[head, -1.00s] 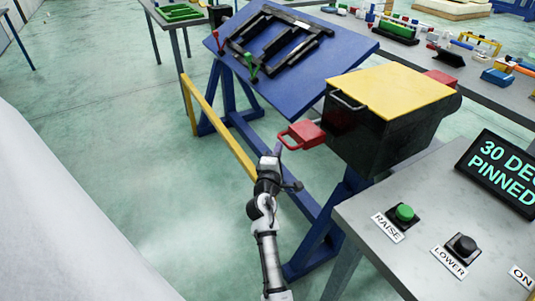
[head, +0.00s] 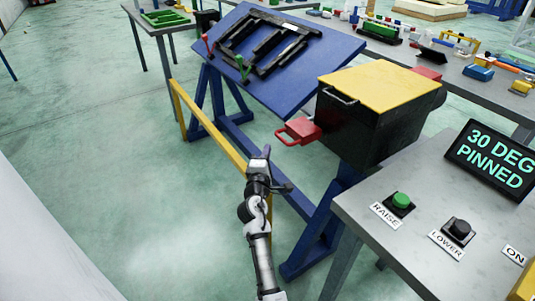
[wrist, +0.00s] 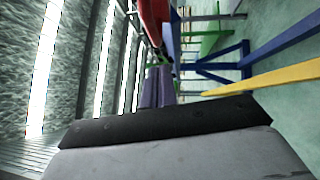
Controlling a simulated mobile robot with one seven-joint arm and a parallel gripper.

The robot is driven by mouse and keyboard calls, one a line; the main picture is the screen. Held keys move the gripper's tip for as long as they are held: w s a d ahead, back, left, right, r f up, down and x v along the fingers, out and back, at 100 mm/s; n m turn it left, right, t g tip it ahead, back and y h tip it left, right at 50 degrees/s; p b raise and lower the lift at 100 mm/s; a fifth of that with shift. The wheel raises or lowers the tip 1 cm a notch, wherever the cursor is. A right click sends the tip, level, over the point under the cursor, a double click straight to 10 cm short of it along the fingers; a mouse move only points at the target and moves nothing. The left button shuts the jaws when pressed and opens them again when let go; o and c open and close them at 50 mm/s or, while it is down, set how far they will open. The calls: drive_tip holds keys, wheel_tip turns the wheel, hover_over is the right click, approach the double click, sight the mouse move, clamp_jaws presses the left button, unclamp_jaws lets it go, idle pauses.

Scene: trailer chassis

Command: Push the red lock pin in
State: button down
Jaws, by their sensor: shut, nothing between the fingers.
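The red lock pin (head: 302,130), a red block with a loop handle, sticks out of the left side of the black box with a yellow lid (head: 385,85). A red part also shows at the top of the wrist view (wrist: 154,22), probably this pin. My gripper (head: 267,150) is just left of and below the handle in the head view, with a small gap seeming to remain. Its fingers are together and empty; they show in the wrist view (wrist: 158,86). How deep the pin sits inside the box is hidden.
A display (head: 496,158) reads "30 DEG PINNED". Green RAISE (head: 401,200) and black LOWER (head: 461,228) buttons sit on the grey table. A tilted blue panel (head: 320,65) carries a black frame. A yellow rail (head: 210,130) runs behind my gripper. Floor at left is clear.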

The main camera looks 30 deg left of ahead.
drive_tip(key=b+v, duration=0.2)
drive_tip(key=v, duration=0.8)
drive_tip(key=shift+a, duration=0.1)
